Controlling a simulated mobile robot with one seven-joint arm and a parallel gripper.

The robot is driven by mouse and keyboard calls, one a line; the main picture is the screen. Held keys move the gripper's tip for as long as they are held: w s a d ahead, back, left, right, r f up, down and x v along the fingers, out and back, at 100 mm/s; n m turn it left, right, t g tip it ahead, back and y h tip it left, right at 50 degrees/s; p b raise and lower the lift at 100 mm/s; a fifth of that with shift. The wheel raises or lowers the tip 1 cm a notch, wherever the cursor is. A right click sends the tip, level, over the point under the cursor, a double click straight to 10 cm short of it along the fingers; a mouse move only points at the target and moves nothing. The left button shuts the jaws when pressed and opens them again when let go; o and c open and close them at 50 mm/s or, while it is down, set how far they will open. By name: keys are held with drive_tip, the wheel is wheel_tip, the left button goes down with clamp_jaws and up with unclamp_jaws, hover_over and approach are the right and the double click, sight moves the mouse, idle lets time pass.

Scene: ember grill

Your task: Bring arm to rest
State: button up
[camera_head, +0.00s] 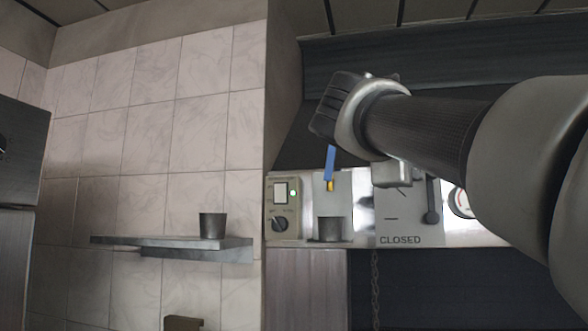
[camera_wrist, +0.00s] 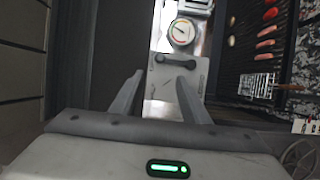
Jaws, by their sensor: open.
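My arm reaches in from the right in the head view, across the front of the grill's hood. In the wrist view, my gripper (camera_wrist: 160,76) has its two grey fingers apart with nothing between them. Beyond the fingers is a pale plate with a dark lever (camera_wrist: 176,60). The same lever (camera_head: 432,203) shows in the head view beside a "CLOSED" label (camera_head: 400,240). My fingertips cannot be made out clearly in the head view.
A round gauge (camera_wrist: 182,33) sits beyond the lever; food lies on the grill grate (camera_wrist: 250,50) at right. Another cup (camera_head: 212,226) stands on the wall shelf (camera_head: 150,241).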

drive_tip(key=s+a+f+m+g+y+p, duration=0.2)
drive_tip(key=s+f+y, duration=0.15)
drive_tip(key=f, duration=0.95)
drive_tip(key=s+a+f+m+g+y+p, duration=0.1)
drive_tip(key=s+f+m+g+y, duration=0.3)
drive_tip(key=f, duration=1)
drive_tip(key=s+a+f+m+g+y+p, duration=0.1)
drive_tip(key=s+a+f+m+y, duration=0.1)
drive_tip(key=s+f, duration=0.4)
drive_tip(key=s+a+f+m+g+y+p, duration=0.1)
drive_tip(key=s+a+f, duration=0.4)
drive_tip(key=f, duration=0.7)
drive_tip(key=shift+s+a+f+m+y, duration=0.2)
drive_tip(key=shift+s+f+m+y, duration=0.3)
drive_tip(key=shift+s, duration=0.4)
drive_tip(key=shift+r, duration=0.15)
